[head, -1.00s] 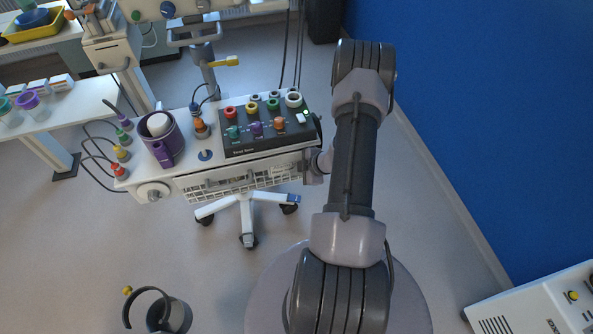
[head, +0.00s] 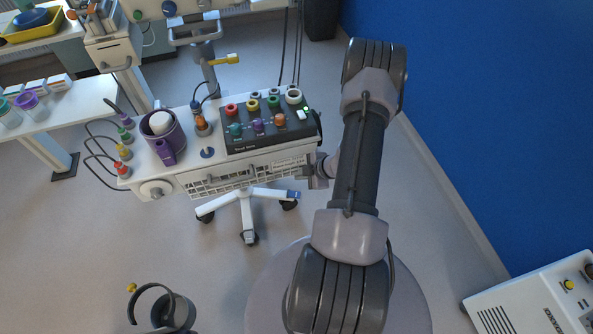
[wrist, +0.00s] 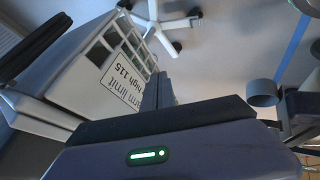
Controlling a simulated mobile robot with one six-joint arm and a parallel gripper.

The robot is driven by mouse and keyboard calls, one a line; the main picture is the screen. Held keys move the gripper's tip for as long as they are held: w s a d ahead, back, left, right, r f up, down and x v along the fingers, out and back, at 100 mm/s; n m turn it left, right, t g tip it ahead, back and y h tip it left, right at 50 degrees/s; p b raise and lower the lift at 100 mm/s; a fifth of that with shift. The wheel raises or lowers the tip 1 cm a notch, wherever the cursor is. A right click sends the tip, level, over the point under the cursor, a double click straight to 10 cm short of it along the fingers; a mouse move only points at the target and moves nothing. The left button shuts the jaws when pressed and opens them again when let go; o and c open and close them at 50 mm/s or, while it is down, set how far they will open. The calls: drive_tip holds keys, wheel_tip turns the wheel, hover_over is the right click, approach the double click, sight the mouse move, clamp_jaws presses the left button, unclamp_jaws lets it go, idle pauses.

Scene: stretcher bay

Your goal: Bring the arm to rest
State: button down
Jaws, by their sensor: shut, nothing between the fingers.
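My arm reaches up the middle right of the head view, its upper links bent above the floor. My gripper (head: 317,172) is small and partly covered by my arm, close beside the right front end of the white trolley (head: 178,186). In the wrist view my gripper (wrist: 159,92) has its dark fingers together with nothing held, close to the trolley's slotted side with a printed label (wrist: 122,84). I cannot tell whether the fingers touch it.
The trolley carries a dark panel with coloured knobs (head: 262,128) and a purple cup (head: 163,138). A blue wall (head: 480,110) stands to the right. A white box (head: 535,300) is at lower right and a grey holder (head: 175,312) at lower left.

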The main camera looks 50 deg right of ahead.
drive_tip(key=a+p+v, duration=0.1)
drive_tip(key=p+v, duration=0.1)
drive_tip(key=v, duration=0.7)
drive_tip(key=w+a+r+n+y+b, duration=0.2)
drive_tip(key=w+a+r+n, duration=0.2)
drive_tip(key=w+r+n, duration=0.55)
drive_tip(key=w+a+r+n+y+b, duration=0.1)
drive_tip(key=w+a+r+n+b, duration=0.1)
drive_tip(key=a+r+n, duration=1.15)
drive_tip(key=s+a+r+n+g+b, duration=0.1)
drive_tip(key=s+a+r+n, duration=0.2)
drive_tip(key=a+n, duration=0.55)
drive_tip(key=s+a+r+n+g+b, duration=0.1)
drive_tip(key=s+a+r+n+b, duration=0.3)
drive_tip(key=n, duration=0.7)
drive_tip(key=s+a+n+h, duration=0.1)
drive_tip(key=s+a+n, duration=0.3)
drive_tip(key=s+n, duration=0.4)
drive_tip(key=n, duration=0.7)
drive_tip(key=shift+s+a+r+h, duration=0.2)
drive_tip(key=shift+a+r+h, duration=0.2)
